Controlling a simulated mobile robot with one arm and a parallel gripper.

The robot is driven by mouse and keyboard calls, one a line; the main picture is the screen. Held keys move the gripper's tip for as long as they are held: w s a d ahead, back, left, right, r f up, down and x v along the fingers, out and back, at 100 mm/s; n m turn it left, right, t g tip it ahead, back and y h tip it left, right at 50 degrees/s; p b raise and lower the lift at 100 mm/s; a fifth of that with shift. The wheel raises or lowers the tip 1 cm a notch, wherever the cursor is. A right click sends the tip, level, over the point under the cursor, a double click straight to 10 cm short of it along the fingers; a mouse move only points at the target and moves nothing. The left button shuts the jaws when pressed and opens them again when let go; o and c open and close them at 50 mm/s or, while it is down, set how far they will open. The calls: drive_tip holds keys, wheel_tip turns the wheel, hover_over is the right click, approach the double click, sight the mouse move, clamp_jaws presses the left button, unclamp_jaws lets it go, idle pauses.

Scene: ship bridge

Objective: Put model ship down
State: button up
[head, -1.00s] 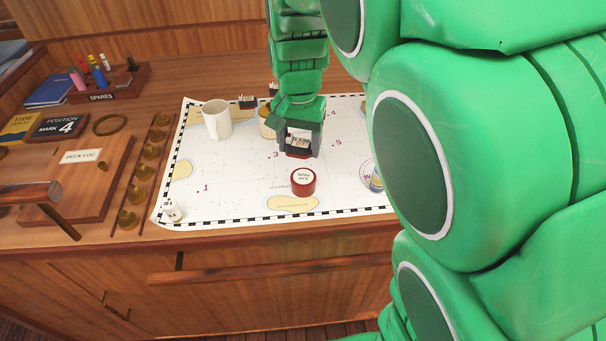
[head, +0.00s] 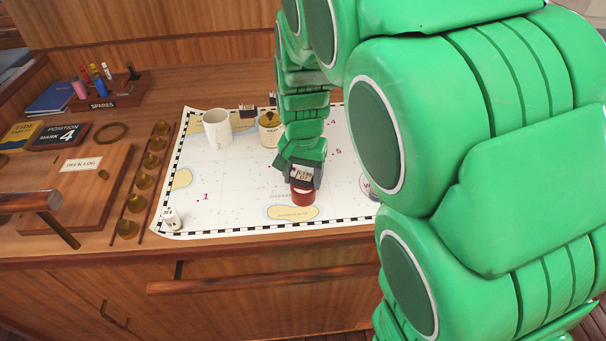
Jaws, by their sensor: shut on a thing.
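The label's lettering is too small to read surely.
The chart's left middle is clear.

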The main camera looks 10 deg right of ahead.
sight(303, 176)
drive_tip(key=o, duration=1)
drive_tip(key=shift+o, duration=0.2)
wheel_tip(303, 176, up, 12)
drive_tip(key=shift+r, duration=0.1)
